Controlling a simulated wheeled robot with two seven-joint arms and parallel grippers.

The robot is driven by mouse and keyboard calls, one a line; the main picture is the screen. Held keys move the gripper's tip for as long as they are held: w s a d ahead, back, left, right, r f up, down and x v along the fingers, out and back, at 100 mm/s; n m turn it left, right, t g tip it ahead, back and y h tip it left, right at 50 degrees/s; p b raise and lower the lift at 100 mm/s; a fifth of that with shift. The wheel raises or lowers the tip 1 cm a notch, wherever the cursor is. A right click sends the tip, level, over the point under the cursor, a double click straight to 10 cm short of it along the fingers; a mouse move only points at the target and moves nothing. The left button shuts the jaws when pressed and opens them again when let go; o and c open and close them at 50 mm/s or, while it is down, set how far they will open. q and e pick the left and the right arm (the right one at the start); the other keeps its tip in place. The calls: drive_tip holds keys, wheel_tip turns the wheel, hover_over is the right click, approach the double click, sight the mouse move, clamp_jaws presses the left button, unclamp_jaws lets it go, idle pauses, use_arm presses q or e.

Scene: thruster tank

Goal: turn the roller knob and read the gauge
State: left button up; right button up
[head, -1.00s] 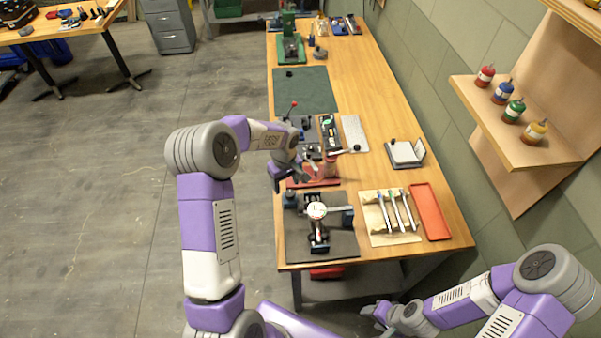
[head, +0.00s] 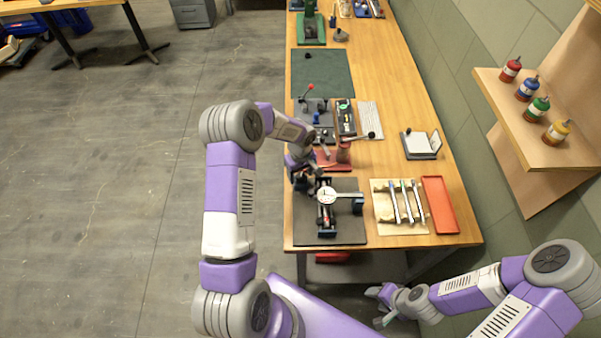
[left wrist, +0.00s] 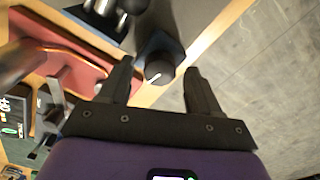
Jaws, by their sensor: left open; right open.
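The gauge (head: 326,194) has a round white dial and stands on a fixture on the dark mat at the near end of the bench; its reading is too small to make out. The roller knob (left wrist: 159,69) is dark with a white pointer line and sits on a dark block in the left wrist view. My left gripper (head: 301,178) is open above the fixture's left side and covers the knob in the head view. In the left wrist view its two fingers stand either side of the knob; I cannot tell whether they touch it. My right gripper (head: 381,305) is open and empty, off the bench's near edge.
A beige board with several silver tools (head: 402,203) and a red tray (head: 440,205) lie right of the mat. A red-based fixture (head: 343,155) stands just behind the gauge. A wall shelf (head: 530,140) holds several bottles.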

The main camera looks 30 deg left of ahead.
use_arm(q)
drive_tip(key=c, duration=1)
drive_tip(key=shift+c, duration=0.2)
drive_tip(key=m+b, duration=0.2)
drive_tip(key=m, duration=0.1)
drive_tip(key=shift+w, duration=0.1)
drive_tip(key=m+b, duration=0.1)
drive_tip(key=m, duration=0.4)
drive_tip(key=shift+b, duration=0.35)
drive_tip(key=m+b, duration=0.1)
drive_tip(key=m, duration=0.3)
drive_tip(key=shift+d, duration=0.1)
drive_tip(key=m, duration=0.5)
